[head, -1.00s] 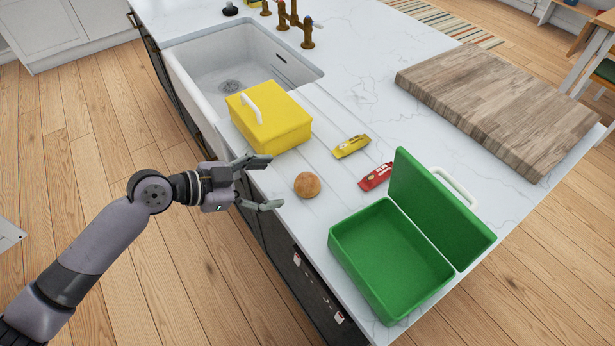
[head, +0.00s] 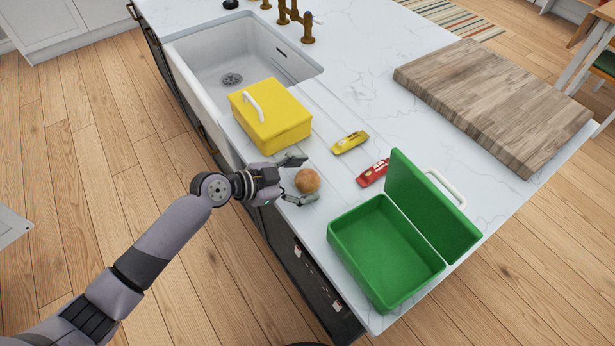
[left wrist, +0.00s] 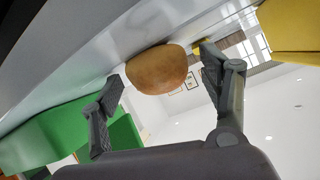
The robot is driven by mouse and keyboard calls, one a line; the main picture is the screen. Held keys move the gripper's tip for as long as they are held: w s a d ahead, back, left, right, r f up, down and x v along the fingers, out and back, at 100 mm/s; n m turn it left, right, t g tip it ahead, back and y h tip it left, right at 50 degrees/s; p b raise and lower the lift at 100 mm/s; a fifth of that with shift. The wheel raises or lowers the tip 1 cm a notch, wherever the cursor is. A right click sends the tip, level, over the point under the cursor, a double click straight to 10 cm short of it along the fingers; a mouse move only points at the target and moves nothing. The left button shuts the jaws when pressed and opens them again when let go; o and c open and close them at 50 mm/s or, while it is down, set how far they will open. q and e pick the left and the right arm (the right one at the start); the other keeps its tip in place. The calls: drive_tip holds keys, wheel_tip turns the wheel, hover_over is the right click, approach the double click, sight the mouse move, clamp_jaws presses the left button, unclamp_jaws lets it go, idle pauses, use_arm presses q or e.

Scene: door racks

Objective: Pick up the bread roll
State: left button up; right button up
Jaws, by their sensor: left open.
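The bread roll (head: 307,180) is round and brown and rests on the white counter near its front edge. My left gripper (head: 303,180) is open, with its fingers on either side of the roll. In the left wrist view the roll (left wrist: 158,70) lies between the two spread fingertips (left wrist: 160,80), with a visible gap at the left finger; I cannot tell whether the right finger touches it. My right gripper is not in view.
An open green lunch box (head: 385,252) stands right of the roll. A closed yellow box (head: 275,125) stands behind it, near the sink (head: 235,70). A yellow packet (head: 350,142) and a red packet (head: 373,172) lie nearby. A wooden board (head: 490,100) is farther right.

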use_arm(q)
drive_tip(key=c, duration=0.9)
drive_tip(key=shift+o, duration=0.2)
drive_tip(key=shift+r, duration=0.1)
